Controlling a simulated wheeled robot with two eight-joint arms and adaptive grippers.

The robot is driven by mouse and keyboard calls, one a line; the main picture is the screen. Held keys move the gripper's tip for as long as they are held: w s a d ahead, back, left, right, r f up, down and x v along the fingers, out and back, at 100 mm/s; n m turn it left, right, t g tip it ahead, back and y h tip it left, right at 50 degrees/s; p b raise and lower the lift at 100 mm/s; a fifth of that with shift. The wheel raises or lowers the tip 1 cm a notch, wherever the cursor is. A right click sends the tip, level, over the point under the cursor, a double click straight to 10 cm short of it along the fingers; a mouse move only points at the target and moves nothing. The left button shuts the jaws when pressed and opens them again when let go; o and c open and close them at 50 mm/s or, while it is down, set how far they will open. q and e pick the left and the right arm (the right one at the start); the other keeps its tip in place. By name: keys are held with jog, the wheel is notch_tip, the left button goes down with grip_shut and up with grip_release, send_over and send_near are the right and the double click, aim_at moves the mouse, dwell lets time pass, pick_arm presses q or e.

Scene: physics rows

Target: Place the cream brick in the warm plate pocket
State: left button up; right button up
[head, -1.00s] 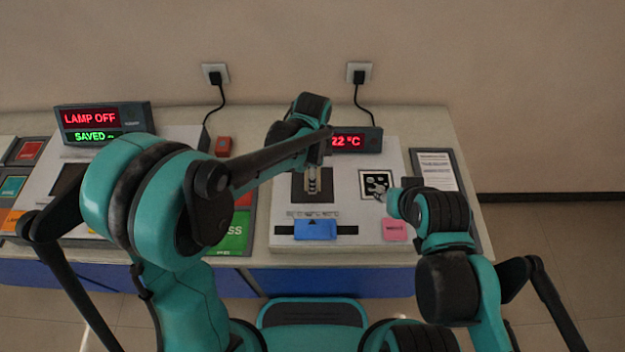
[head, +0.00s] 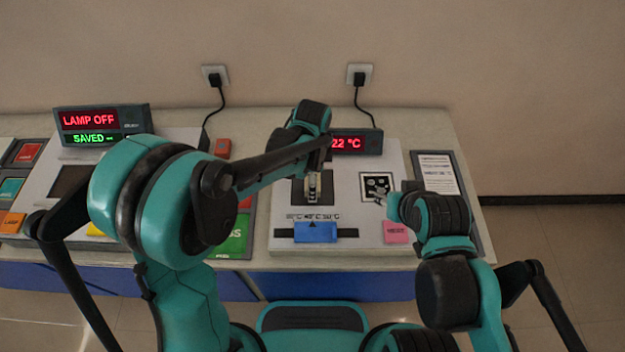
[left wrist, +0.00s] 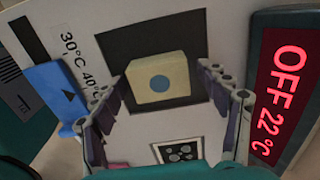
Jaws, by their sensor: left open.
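The cream brick (left wrist: 160,78), with a blue dot on its top face, sits within the dark square warm plate pocket (left wrist: 120,42), seen in the left wrist view. In the head view the pocket (head: 327,186) is partly covered by my left arm, and a little of the brick (head: 313,181) shows. My left gripper (left wrist: 163,86) is open, its fingers on either side of the brick with gaps visible; in the head view it is above the pocket (head: 313,190). My right gripper (head: 381,197) is beside the patterned square; its finger opening is too small to judge.
A blue slider (head: 316,232) sits in a slot in front of the pocket, and a pink tag (head: 396,232) lies to its right. A red display (head: 352,142) reading 22 °C stands behind. The patterned square (head: 376,186) is right of the pocket. A lamp display (head: 90,120) stands left.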

pick_arm(q)
notch_tip(320, 180, up, 12)
jog(key=p, duration=0.4)
jog(key=s+a+r+n+t, duration=0.2)
jog(key=s+a+n, duration=0.4)
jog(key=a+n, duration=0.3)
jog(key=s+a+r+n+t, duration=0.2)
jog(key=s+a+n+t, duration=0.3)
jog(key=a+n, duration=0.3)
jog(key=shift+s+a+n, duration=0.4)
jog(key=shift+s+n, duration=0.1)
jog(key=shift+s, duration=0.1)
jog(key=shift+f+b, duration=0.35)
jog(key=shift+b, duration=0.2)
